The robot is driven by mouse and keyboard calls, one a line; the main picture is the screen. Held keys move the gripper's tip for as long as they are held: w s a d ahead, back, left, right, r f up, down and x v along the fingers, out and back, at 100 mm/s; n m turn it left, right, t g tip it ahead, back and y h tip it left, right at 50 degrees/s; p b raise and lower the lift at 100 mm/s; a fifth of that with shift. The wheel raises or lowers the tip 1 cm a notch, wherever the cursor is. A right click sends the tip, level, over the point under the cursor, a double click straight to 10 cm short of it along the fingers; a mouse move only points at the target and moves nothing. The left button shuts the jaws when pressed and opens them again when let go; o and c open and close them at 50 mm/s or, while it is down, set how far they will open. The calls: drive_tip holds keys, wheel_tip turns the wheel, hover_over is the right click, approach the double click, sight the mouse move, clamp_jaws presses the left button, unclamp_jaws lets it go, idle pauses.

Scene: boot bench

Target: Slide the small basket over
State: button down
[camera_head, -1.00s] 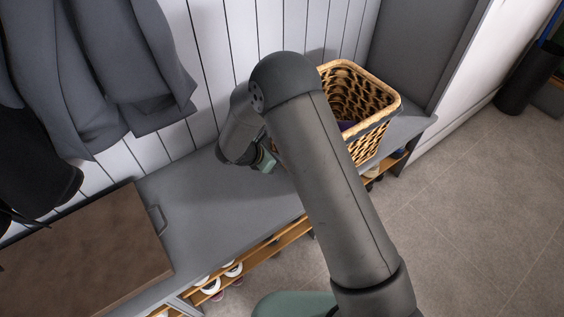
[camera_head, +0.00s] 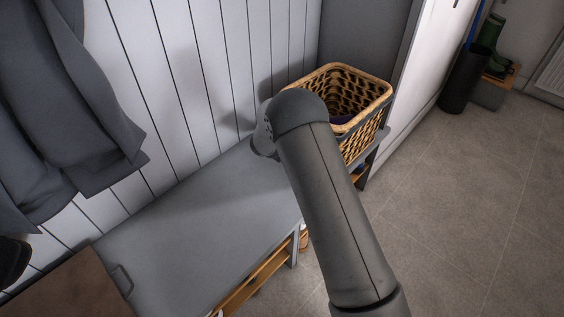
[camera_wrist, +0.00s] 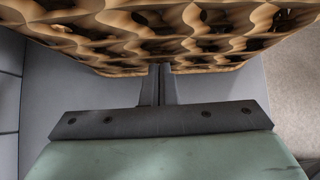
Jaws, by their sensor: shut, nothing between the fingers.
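The small basket (camera_head: 364,130) is woven tan wicker with an open top and something dark purple inside. It stands upright at the right end of the grey bench (camera_head: 195,215), close to the end panel. In the wrist view the basket's woven side (camera_wrist: 215,40) fills the top of the picture. My gripper (camera_wrist: 160,72) is shut and empty, its fingertips at the basket's lower edge, seemingly against it. In the head view my arm hides the gripper and the basket's near left part.
A brown box or lid (camera_head: 70,285) with a handle beside it lies at the bench's left. Grey coats (camera_head: 75,110) hang above. A grey end panel (camera_head: 365,40) stands behind the basket. The bench's middle is clear.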

drive_tip(key=shift+w+d, duration=0.3)
drive_tip(key=shift+d, duration=0.1)
drive_tip(key=shift+a, duration=0.1)
drive_tip(key=shift+s+a, duration=0.25)
drive_tip(key=shift+s+a+b, duration=0.3)
drive_tip(key=shift+s+a, duration=0.75)
drive_tip(key=shift+s, duration=0.05)
drive_tip(key=p+v, duration=0.2)
drive_tip(key=v, duration=0.8)
drive_tip(key=shift+s, duration=0.2)
